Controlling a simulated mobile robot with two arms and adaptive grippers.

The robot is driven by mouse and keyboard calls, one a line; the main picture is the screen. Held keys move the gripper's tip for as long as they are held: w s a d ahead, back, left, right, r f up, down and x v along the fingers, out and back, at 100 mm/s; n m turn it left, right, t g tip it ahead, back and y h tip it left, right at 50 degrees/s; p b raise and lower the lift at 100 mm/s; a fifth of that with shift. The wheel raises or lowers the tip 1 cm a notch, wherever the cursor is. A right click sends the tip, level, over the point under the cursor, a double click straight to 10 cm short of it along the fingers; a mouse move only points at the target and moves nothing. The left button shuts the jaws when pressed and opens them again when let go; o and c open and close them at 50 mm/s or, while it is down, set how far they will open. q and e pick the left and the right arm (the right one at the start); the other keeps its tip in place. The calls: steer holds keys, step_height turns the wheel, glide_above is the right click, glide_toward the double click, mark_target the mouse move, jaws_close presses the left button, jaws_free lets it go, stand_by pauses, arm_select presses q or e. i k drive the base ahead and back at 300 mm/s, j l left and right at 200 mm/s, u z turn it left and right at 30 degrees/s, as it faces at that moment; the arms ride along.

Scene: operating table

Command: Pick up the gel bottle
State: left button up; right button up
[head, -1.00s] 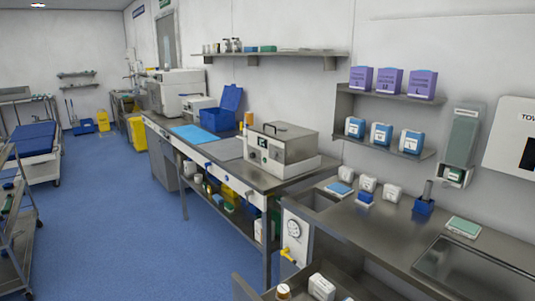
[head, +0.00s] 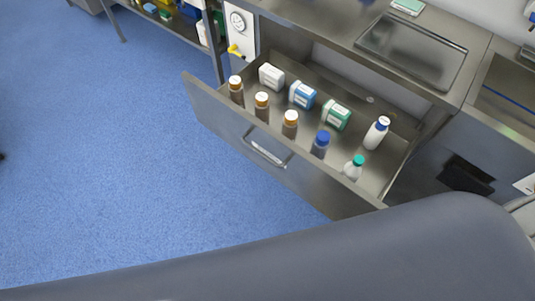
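An open steel drawer (head: 220,122) in the head view holds several bottles and boxes. A white bottle with a blue cap (head: 376,134) stands at its right side. A clear or whitish bottle with a green cap (head: 354,168) stands in the front right corner. A dark bottle with a blue cap (head: 320,145) stands left of that one. I cannot read the labels, so I cannot tell which is the gel bottle. Neither of my grippers is in view.
Amber bottles (head: 261,104) line the drawer's front left. White (head: 271,76), blue (head: 302,94) and green (head: 336,115) boxes stand behind them. The blue floor (head: 130,170) at left is clear.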

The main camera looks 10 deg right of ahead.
mark_target(352, 169)
steer(key=l+z, duration=0.1)
steer(key=z, duration=0.7)
steer(key=l+z, duration=0.15)
steer(key=z, duration=0.3)
steer(key=l+u, duration=0.55)
steer(key=u, duration=0.15)
steer(key=k+l+u, duration=0.1)
steer(key=l+u, duration=0.15)
steer(key=u, duration=0.15)
